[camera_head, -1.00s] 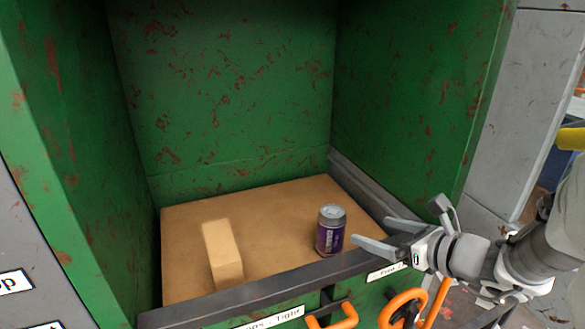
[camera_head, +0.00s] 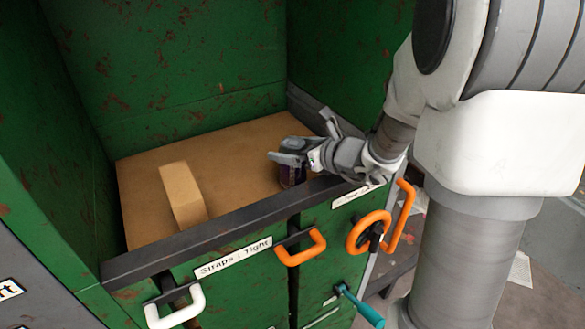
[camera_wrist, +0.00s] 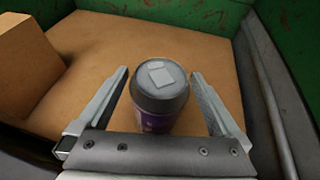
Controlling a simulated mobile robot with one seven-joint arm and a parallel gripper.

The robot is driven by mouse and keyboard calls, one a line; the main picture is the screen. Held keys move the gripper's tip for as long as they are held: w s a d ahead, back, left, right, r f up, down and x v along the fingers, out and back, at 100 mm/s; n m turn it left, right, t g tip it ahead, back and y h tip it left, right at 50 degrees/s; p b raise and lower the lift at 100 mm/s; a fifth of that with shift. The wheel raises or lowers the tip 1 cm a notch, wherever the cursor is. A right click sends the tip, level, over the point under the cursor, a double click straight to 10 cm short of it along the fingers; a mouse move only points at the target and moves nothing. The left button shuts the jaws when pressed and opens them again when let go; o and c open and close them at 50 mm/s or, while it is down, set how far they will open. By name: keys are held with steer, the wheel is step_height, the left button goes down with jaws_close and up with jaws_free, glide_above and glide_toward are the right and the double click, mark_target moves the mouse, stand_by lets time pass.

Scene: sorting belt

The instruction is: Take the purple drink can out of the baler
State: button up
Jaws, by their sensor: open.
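The purple drink can (camera_wrist: 160,94) with a grey top stands upright on the brown board inside the green baler (camera_head: 190,62). In the head view the can (camera_head: 291,175) is mostly hidden behind my gripper (camera_head: 304,142). In the wrist view my gripper (camera_wrist: 161,95) is open, with one finger on each side of the can. A gap shows between the can and each finger, so the fingers do not appear to touch it.
A tan block (camera_head: 183,195) lies on the board (camera_head: 225,150) left of the can. A dark front sill (camera_head: 215,232) edges the opening. Below it are orange handles (camera_head: 302,249), a white handle (camera_head: 176,308), an orange wheel (camera_head: 368,232) and a teal-handled lever (camera_head: 360,306).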

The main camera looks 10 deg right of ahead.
steer(key=shift+c, duration=0.3)
steer(key=c, duration=1.5)
